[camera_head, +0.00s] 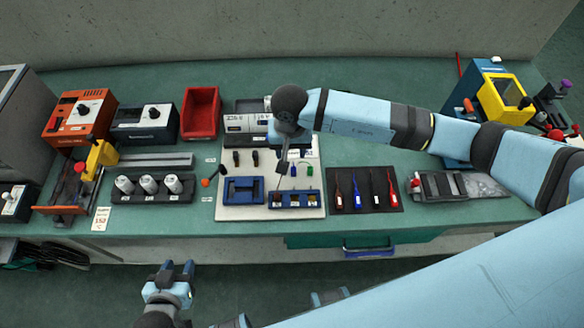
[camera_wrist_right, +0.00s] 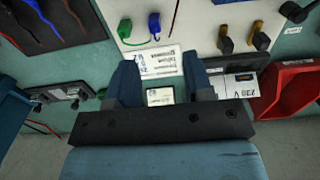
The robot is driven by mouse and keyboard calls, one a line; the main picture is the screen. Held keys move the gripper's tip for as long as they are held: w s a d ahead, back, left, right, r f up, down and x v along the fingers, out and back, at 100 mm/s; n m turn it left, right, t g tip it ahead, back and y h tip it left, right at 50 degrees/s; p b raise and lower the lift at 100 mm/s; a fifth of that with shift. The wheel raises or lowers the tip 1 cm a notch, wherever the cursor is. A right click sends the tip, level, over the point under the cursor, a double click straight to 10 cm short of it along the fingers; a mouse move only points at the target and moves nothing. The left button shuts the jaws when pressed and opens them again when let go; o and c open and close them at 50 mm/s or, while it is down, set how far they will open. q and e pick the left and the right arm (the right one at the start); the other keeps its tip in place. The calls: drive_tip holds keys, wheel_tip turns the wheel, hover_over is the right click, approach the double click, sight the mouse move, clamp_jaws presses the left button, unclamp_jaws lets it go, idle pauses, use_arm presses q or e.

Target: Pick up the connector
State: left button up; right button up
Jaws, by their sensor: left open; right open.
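Candidate connectors stand along the back of a white board (camera_head: 228,208): a blue one (camera_head: 293,169), a green one (camera_head: 309,170) and two dark ones, left (camera_head: 236,158) and right (camera_head: 255,158). I cannot tell which one the task means. In the right wrist view, the blue one (camera_wrist_right: 154,24), green one (camera_wrist_right: 127,28) and two brass-and-dark ones (camera_wrist_right: 226,38) show beyond the fingers. My right gripper (camera_wrist_right: 162,78) is open and empty, above printed labels (camera_wrist_right: 165,62); in the head view it hangs over the board. My left gripper (camera_head: 178,268) is open and empty, in front of the bench.
A blue fixture (camera_head: 243,190) and a blue holder (camera_head: 293,199) sit on the board. A red bin (camera_head: 201,112) stands behind left. Screwdrivers lie on a dark mat (camera_head: 364,202) to the right. A rack with white cylinders (camera_head: 148,185) is left.

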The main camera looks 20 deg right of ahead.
hover_over(293, 169)
drive_tip(key=f, duration=0.4)
drive_tip(key=shift+w+a+f, duration=0.1)
drive_tip(key=shift+a+f, duration=0.1)
drive_tip(key=shift+a, duration=0.05)
drive_tip(key=f, duration=0.1)
drive_tip(key=f+p, duration=0.2)
drive_tip(key=f, duration=0.1)
drive_tip(key=shift+d, duration=0.35)
drive_tip(key=shift+f, duration=0.6)
use_arm(q)
wheel_tip(293, 169, up, 2)
drive_tip(key=shift+r, duration=0.15)
drive_tip(key=shift+r, duration=0.1)
use_arm(e)
clamp_jaws()
